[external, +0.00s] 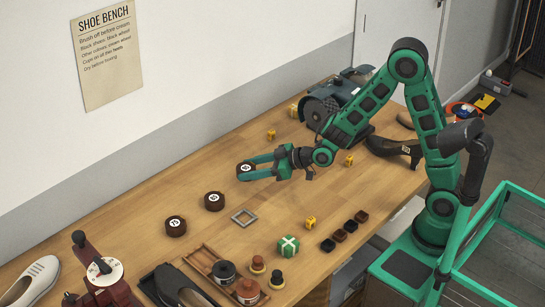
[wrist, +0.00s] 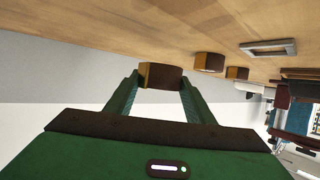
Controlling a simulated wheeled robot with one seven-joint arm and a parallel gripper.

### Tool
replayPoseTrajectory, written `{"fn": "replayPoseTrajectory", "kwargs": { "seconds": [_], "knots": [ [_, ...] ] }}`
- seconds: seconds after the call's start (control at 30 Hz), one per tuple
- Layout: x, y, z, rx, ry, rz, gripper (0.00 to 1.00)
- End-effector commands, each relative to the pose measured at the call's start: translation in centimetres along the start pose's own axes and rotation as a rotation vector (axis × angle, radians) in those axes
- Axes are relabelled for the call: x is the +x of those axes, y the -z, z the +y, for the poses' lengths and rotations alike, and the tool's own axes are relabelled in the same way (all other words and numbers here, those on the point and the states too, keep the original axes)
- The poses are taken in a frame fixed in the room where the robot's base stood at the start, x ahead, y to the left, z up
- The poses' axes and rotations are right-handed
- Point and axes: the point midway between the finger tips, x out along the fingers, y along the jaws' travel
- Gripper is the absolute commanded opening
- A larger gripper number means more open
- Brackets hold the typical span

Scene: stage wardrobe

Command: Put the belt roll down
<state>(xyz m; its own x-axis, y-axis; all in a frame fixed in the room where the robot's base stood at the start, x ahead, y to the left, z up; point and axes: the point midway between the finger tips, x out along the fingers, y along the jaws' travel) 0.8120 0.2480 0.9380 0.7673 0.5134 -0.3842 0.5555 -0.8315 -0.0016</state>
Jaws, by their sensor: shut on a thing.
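My gripper (external: 252,168) is shut on a dark brown belt roll (external: 246,172) with a white numbered disc on top. In the wrist view the belt roll (wrist: 161,76) sits between the two green fingertips (wrist: 160,80). It looks level and close to the wooden bench (external: 330,186); I cannot tell whether it touches the wood. Two similar belt rolls stand apart on the bench, one nearer (external: 214,201) and one farther left (external: 176,227). They also show in the wrist view, one nearer (wrist: 209,62) and one farther (wrist: 237,73).
A grey square frame (external: 244,217) lies flat on the bench to the right of the loose rolls. Bare wood surrounds the held roll.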

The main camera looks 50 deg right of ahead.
Motion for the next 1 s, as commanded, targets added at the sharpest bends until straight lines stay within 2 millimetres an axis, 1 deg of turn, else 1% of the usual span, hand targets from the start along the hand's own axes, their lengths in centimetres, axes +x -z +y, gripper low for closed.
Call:
{"fn": "replayPoseTrajectory", "kwargs": {
  "seconds": [0.03, 0.1, 0.23, 0.5, 0.9, 0.93, 1.0],
  "knots": [
    [0.2, -0.3, 0.6, 0.001, -0.002, -0.001, 0.24],
    [0.4, -0.4, 0.9, 0.001, -0.001, 0.001, 0.24],
    [0.6, -0.9, 1.0, -0.001, 0.000, 0.000, 0.24],
    [1.8, -3.9, 0.9, 0.000, 0.001, -0.003, 0.24],
    [2.0, -4.3, 0.9, 0.000, 0.000, 0.000, 0.24],
    [2.0, -4.4, 0.9, -0.001, 0.001, 0.000, 0.53],
    [2.0, -4.3, 0.9, -0.001, 0.000, 0.000, 0.67]
  ]
}}
